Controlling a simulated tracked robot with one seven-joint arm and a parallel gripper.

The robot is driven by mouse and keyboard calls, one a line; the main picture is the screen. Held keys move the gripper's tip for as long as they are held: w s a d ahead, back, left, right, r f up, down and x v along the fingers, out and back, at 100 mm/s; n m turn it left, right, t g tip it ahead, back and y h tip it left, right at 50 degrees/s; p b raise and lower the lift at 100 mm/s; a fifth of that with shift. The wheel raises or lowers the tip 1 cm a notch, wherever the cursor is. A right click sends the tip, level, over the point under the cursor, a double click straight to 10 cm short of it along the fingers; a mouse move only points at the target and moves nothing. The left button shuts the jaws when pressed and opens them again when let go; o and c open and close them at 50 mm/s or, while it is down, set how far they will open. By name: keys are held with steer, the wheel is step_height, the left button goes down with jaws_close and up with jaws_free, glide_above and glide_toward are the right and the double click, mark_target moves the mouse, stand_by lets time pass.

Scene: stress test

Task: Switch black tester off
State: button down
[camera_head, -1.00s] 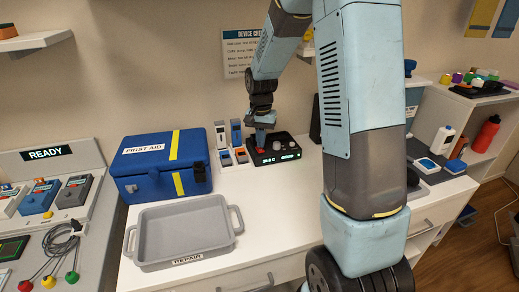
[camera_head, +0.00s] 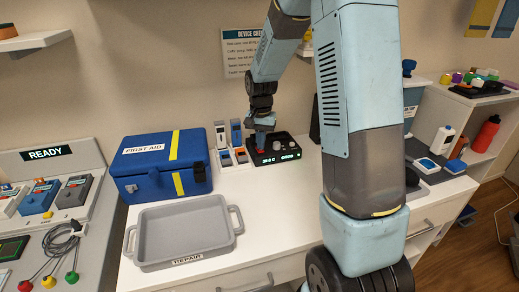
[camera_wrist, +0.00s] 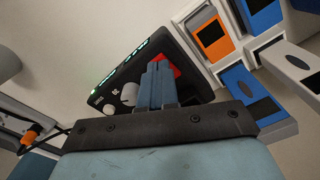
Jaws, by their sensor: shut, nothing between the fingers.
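The black tester (camera_head: 299,151) stands on the white worktop near the wall, its green display lit on the front edge. In the wrist view the tester (camera_wrist: 187,92) shows pale round knobs (camera_wrist: 129,93) and a red switch (camera_wrist: 176,70). My gripper (camera_head: 261,147) points down over the left part of the tester. In the wrist view my gripper (camera_wrist: 157,70) has its blue fingers together and empty, right beside the red switch and partly covering it. I cannot tell whether the fingertips touch the switch, or its position.
Several small blue, orange and white devices (camera_head: 226,159) stand close to the tester's left. A blue first aid box (camera_head: 150,185) and a grey repair tray (camera_head: 228,226) lie further left. Bottles (camera_head: 441,140) stand at the right. The worktop before the tester is clear.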

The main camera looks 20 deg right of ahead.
steer(key=shift+f, duration=0.5)
stand_by(0.3)
steer(key=shift+r, duration=3.5)
steer(key=shift+r, duration=0.1)
